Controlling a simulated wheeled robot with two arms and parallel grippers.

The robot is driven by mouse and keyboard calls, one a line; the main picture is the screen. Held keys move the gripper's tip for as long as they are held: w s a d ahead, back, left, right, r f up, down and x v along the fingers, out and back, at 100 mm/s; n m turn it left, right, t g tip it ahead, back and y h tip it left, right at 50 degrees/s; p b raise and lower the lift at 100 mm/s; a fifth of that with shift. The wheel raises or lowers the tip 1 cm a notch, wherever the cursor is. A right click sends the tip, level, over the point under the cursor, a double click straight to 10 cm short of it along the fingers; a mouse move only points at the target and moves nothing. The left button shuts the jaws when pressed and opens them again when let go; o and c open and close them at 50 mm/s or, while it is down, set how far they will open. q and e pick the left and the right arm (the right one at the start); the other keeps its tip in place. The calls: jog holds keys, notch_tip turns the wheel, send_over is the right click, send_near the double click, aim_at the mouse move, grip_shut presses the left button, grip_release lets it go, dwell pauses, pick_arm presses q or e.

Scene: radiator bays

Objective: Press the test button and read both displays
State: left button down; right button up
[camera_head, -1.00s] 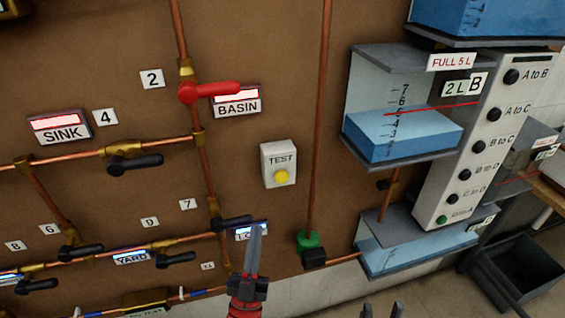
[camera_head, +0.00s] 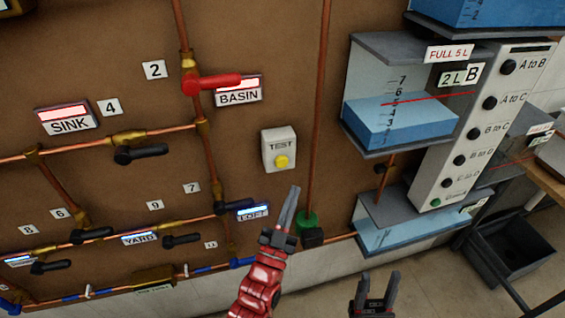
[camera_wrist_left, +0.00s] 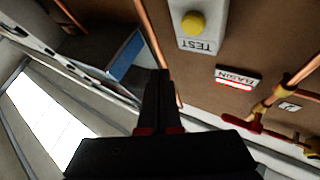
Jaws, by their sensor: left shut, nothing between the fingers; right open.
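The white TEST box (camera_head: 279,146) with its yellow button (camera_head: 281,161) is on the brown panel in the head view. The button also shows in the left wrist view (camera_wrist_left: 193,23), upside down at the top. My left gripper (camera_head: 293,190) is shut and empty, just below the button and apart from it. The SINK display (camera_head: 66,119) and the BASIN display (camera_head: 238,92) have lit red-and-white windows. I cannot make out any figures on them. The BASIN display is also in the left wrist view (camera_wrist_left: 238,78). My right gripper (camera_head: 376,279) is open and empty at the bottom.
Copper pipes with a red valve handle (camera_head: 212,83) and several black handles run over the panel. To the right are water tanks (camera_head: 402,121) and a white button column (camera_head: 481,135). A dark bin (camera_head: 512,250) stands on the floor. Blue-lit YARD and LOFT (camera_head: 252,211) displays sit lower.

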aim_at(281, 161)
pick_arm(q)
jog(key=w+a+b, duration=0.1)
jog(key=w+a, duration=0.1)
jog(key=w, duration=0.4)
jog(key=shift+w, duration=0.1)
dwell(2.0)
jog(key=shift+w+a+b, duration=0.15)
jog(key=shift+w+b, duration=0.3)
jog(key=shift+b, duration=0.1)
